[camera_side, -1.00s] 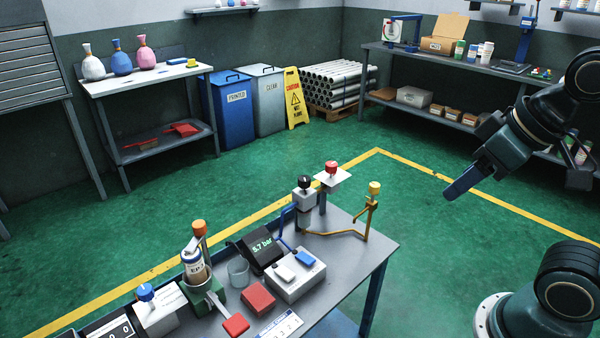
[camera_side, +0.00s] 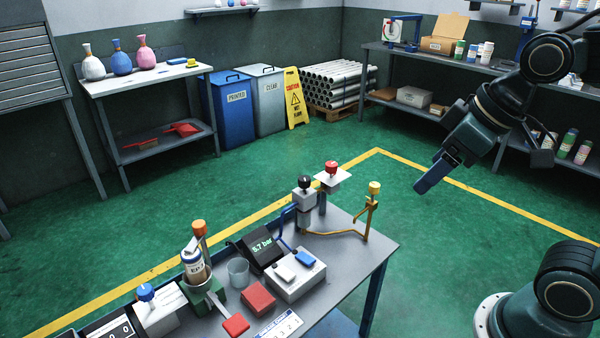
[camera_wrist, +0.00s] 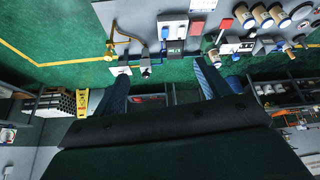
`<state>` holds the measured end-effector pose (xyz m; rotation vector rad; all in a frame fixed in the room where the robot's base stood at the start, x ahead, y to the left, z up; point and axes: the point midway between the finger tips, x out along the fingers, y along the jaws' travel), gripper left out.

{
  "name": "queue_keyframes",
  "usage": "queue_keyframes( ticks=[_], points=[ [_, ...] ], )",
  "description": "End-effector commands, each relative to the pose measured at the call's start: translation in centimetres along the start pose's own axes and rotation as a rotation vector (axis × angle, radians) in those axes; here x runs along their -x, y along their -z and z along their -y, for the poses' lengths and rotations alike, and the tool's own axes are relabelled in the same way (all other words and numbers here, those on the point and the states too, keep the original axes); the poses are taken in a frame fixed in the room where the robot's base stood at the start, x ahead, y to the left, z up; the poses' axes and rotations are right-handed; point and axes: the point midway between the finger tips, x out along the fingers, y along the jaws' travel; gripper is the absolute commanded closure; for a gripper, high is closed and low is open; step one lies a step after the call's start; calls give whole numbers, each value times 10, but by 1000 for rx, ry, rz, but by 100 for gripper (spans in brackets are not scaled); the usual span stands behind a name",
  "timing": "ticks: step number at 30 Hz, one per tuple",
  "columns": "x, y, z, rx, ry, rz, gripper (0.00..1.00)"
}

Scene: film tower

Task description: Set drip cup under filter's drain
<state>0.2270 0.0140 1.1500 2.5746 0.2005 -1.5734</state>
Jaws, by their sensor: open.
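The filter (camera_side: 304,205) is a grey block with a black knob and a hanging bowl, near the back of the bench. Its drain is too small to make out. My gripper (camera_side: 426,182) hangs in the air to the right of the bench, well apart from cup and filter. In the wrist view my gripper (camera_wrist: 161,70) shows two spread blue fingers with nothing between them. I cannot make out the cup clearly there.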

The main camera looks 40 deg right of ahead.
Motion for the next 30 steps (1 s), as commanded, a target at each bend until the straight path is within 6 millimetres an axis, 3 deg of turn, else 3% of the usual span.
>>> queue_keyframes(
  ticks=[15, 30],
  points=[
    [-71, 91, 10, 324, 153, 10, 24],
    [-169, 151, 21, 581, 329, -45, 24]
  ],
)
